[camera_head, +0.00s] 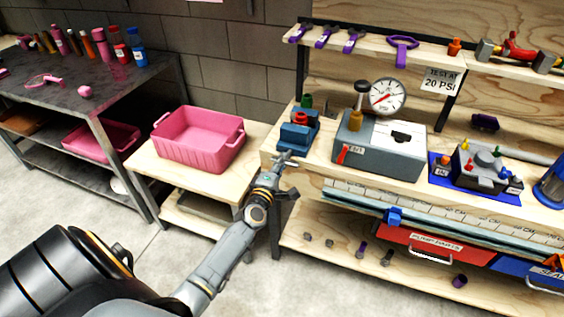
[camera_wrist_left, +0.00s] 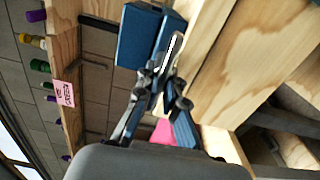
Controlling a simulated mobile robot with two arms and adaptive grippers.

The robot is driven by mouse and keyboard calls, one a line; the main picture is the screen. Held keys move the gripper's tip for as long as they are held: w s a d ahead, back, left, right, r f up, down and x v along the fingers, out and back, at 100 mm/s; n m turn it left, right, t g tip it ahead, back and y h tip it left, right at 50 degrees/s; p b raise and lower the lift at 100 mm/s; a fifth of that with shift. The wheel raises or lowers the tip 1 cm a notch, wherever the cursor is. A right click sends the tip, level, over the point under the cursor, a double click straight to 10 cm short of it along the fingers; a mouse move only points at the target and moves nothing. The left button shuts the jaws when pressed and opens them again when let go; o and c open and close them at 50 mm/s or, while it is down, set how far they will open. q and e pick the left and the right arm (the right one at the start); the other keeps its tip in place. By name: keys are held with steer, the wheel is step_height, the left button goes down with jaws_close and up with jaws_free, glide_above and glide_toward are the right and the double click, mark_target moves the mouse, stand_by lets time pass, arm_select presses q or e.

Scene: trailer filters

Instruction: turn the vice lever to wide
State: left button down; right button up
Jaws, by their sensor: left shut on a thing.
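The blue vice (camera_head: 297,135) sits at the left front corner of the wooden workbench. It also shows large in the left wrist view (camera_wrist_left: 138,38). My left gripper (camera_head: 283,160) is at the vice's front. In the left wrist view its fingers (camera_wrist_left: 166,80) are closed on the pale metal vice lever (camera_wrist_left: 174,48), which sticks out slantwise beyond the fingertips. The gripper covers part of the lever. My right gripper is not in view.
A pink bin (camera_head: 199,140) stands on a lower wooden table left of the workbench. A grey tester box with a gauge (camera_head: 387,96) stands right of the vice. A red drawer (camera_head: 436,247) is below the bench top.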

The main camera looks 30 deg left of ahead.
arm_select(q)
steer(key=c, duration=1.4)
jaws_free()
steer(key=shift+c, duration=0.2)
steer(key=v, duration=1.2)
steer(key=shift+f, duration=0.1)
steer(key=s+d+f+m+g+h, duration=0.2)
steer(key=s+d+f+m+g, duration=0.15)
steer(key=f, duration=0.75)
steer(key=s+d+f+m+g+h, duration=0.1)
steer(key=s+d+f+m+g, duration=0.3)
steer(key=f, duration=0.6)
steer(key=s+d+f+m+g+h, duration=0.15)
steer(key=s+f+m, duration=0.35)
steer(key=f, duration=0.6)
steer(key=s+d+f+m+g, duration=0.1)
steer(key=s+f+m+g, duration=0.2)
steer(key=s, duration=1.1)
steer(key=s+d+f+m+g, duration=0.2)
steer(key=s+f+m+g, duration=0.2)
steer(key=s+f+m, duration=0.4)
steer(key=s+f, duration=0.4)
steer(key=s, duration=0.2)
steer(key=shift+f, duration=0.2)
